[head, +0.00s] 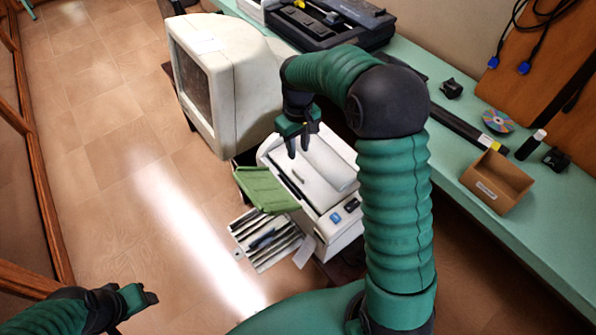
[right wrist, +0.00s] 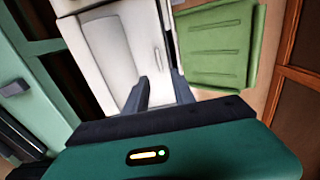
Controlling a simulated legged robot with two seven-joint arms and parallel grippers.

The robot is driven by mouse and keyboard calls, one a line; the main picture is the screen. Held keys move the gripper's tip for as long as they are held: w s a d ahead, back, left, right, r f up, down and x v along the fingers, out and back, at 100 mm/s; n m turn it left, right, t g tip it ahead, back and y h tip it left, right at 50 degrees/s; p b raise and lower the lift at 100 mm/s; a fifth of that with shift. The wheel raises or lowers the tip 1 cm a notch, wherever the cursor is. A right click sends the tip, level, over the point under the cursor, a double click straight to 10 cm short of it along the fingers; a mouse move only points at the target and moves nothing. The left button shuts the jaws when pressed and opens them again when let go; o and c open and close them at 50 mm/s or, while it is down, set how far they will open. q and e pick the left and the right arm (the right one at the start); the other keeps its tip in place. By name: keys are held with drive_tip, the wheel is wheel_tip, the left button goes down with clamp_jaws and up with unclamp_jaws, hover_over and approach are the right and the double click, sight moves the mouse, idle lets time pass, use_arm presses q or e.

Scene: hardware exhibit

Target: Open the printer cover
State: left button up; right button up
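The white printer (head: 345,222) stands below the green bench, with blue and dark buttons on its front right corner. Its light top cover (head: 328,163) looks down; I cannot tell whether it is fully closed. In the right wrist view the printer's pale top (right wrist: 108,50) shows a slim handle-like slot (right wrist: 158,60). My right gripper (head: 298,153) points down over the printer top, its fingers apart with nothing between them. Its fingers also show in the right wrist view (right wrist: 158,82); contact with the cover is unclear. My left gripper (head: 148,298) is low at the left, away from the printer.
A green tray (head: 265,190) sticks out left of the printer, also seen in the right wrist view (right wrist: 215,45). An old monitor (head: 240,85) stands behind it. A grey slatted piece (head: 265,238) lies below. The bench holds a cardboard box (head: 497,183) and a disc (head: 498,121).

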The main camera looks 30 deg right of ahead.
sight(298, 173)
wheel_tip(298, 173, down, 12)
drive_tip(key=shift+w+d+f, duration=0.1)
drive_tip(key=shift+d+f, duration=0.05)
drive_tip(key=shift+f, duration=0.05)
clamp_jaws()
drive_tip(key=shift+r, duration=0.1)
idle(1.3)
